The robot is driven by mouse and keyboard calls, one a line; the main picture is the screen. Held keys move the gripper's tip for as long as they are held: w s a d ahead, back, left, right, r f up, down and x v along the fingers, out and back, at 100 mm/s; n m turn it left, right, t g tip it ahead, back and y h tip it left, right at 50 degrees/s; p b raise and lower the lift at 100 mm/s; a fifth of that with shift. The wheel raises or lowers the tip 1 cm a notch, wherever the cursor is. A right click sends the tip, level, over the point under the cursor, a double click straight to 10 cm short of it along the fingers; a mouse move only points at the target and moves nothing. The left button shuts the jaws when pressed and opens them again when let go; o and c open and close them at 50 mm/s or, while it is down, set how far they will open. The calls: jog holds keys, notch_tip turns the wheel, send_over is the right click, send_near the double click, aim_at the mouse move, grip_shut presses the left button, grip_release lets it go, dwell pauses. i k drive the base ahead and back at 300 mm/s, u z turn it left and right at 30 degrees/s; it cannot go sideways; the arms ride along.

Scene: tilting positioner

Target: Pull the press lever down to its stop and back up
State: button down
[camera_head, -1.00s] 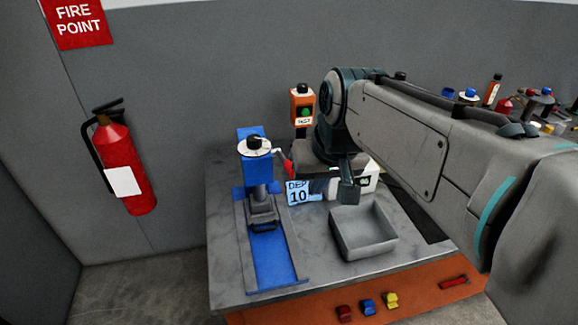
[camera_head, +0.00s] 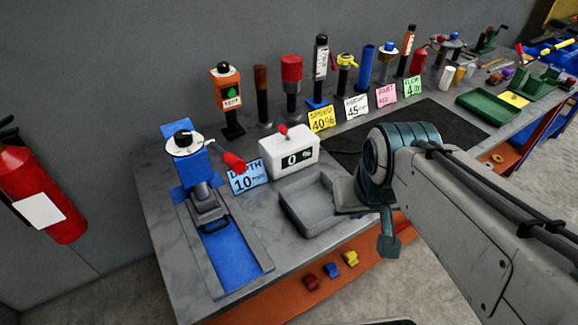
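The blue press (camera_head: 190,163) stands on the left of the grey bench, with a white dial (camera_head: 185,143) on its head. Its press lever (camera_head: 234,161) shows as a red grip sticking out right of the head, above the blue "DEPTH 10" card. My gripper (camera_head: 388,243) is to the right of the press, near the bench's front edge beside the grey tray, well apart from the lever. One finger shows pointing down; the other is not clearly visible, so its opening cannot be told. Nothing shows held in it.
A grey open tray (camera_head: 312,202) lies between the press and my gripper. A white box (camera_head: 290,153) reading 0 stands behind it, with a small red lever. An orange post (camera_head: 228,90) and several tools line the back.

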aim_at(231, 160)
jog(key=z, duration=0.4)
jog(key=k, duration=1)
jog(key=u, duration=1.2)
jog(key=i, duration=0.5)
